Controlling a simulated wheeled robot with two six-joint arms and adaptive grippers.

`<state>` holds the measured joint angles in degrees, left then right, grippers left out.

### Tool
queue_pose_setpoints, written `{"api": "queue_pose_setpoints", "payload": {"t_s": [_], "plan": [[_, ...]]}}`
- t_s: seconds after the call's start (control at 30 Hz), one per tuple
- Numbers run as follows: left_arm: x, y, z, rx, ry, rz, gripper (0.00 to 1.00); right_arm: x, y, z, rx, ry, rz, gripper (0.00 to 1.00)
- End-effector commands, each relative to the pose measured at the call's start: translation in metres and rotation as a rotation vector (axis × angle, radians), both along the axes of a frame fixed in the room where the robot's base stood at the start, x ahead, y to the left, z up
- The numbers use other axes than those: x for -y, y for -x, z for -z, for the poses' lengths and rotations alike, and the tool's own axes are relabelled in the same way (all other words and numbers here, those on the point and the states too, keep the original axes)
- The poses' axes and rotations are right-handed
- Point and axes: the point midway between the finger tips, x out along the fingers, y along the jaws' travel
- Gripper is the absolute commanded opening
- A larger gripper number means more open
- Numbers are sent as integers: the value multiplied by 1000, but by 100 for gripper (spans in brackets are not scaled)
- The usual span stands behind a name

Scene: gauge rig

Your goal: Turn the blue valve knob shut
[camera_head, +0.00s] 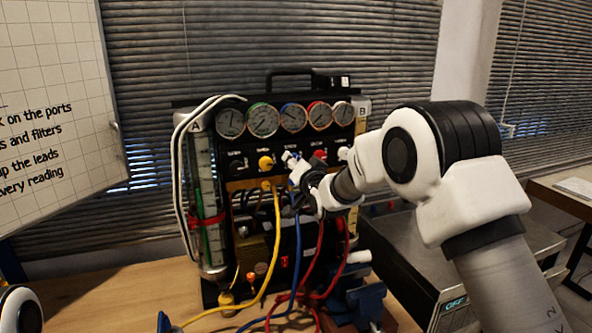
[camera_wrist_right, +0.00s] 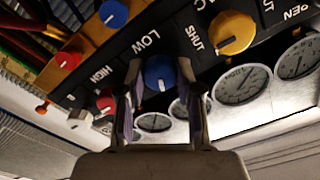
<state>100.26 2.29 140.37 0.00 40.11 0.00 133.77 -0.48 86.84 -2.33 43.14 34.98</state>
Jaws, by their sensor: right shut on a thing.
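The blue valve knob (camera_wrist_right: 160,72) sits on the dark panel in the right wrist view, between the yellow knob and a red one. My right gripper (camera_wrist_right: 158,88) is shut on it, one finger on each side. A small pale mark shows on the knob's face. The labels LOW and SHUT are printed on the panel near it. In the head view my right gripper (camera_head: 293,164) reaches the knob row from the right and mostly hides the blue knob. My left gripper is not in view.
The gauge rig (camera_head: 277,175) stands on a wooden table (camera_head: 130,295). A row of gauges (camera_head: 292,117) sits above the knobs. A yellow knob (camera_head: 266,162) and a red knob (camera_head: 320,155) flank my gripper. Yellow, blue and red hoses hang below. A whiteboard (camera_head: 55,70) stands left.

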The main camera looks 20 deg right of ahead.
Motion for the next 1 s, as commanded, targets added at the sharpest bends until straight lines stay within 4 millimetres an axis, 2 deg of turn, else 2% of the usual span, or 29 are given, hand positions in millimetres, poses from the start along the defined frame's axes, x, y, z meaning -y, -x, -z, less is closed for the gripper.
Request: {"api": "queue_pose_setpoints", "payload": {"t_s": [0.03, 0.4, 1.0], "plan": [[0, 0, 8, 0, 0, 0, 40, -1, 0, 5, -2, -42, -1, 0], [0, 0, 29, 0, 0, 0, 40, -1, 0, 4, -15, -393, -2, 0], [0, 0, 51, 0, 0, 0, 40, -1, 0, 1, -33, -939, -3, 0]]}}
